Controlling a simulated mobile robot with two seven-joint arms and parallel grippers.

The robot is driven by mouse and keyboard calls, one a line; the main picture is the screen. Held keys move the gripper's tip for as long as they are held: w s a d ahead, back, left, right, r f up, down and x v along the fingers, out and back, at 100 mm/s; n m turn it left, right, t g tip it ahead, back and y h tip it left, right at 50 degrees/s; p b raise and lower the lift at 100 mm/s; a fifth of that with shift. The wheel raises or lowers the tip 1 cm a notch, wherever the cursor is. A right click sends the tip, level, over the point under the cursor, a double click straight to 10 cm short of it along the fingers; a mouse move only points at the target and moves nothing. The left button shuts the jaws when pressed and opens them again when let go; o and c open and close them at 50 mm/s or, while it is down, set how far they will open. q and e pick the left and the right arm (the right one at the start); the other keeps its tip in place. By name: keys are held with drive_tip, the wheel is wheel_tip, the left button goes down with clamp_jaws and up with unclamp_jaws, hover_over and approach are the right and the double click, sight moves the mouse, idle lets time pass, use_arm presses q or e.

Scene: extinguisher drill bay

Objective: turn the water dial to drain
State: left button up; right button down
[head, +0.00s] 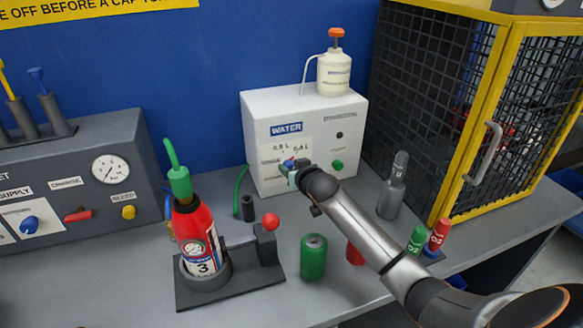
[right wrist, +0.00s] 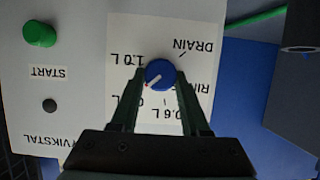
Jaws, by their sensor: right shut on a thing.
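The blue water dial (right wrist: 160,74) is on the white panel of the WATER box (head: 262,110). In the right wrist view its white pointer with a red tip points to the lower left, toward a label partly hidden by a finger and away from the DRAIN label (right wrist: 194,48) at the upper right. The 1.0 L label (right wrist: 127,59) is left of the dial. My right gripper (right wrist: 161,78) is shut on the dial, one finger on each side. In the head view the right gripper (head: 291,172) covers most of the dial. My left gripper is not in view.
A green START button (right wrist: 39,34) is beside the dial. A red extinguisher (head: 196,240) stands in a dark holder at the left. A green can (head: 313,258) and a grey bottle (head: 391,192) stand near my right arm. A yellow-framed cage (head: 439,160) is at the right.

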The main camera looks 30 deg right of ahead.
idle(0.3)
drive_tip(key=shift+a+n+h+p, duration=0.1)
drive_tip(key=shift+n+h+p, duration=0.3)
drive_tip(key=shift+p, duration=0.05)
drive_tip(key=shift+n+h, duration=0.3)
drive_tip(key=shift+n, duration=0.1)
drive_tip(key=shift+a+f+n+h, duration=0.1)
drive_tip(key=shift+a+n+h, duration=0.1)
drive_tip(key=shift+n+h, duration=1.1)
drive_tip(key=shift+n, duration=0.3)
drive_tip(key=shift+c, duration=1.9)
unclamp_jaws()
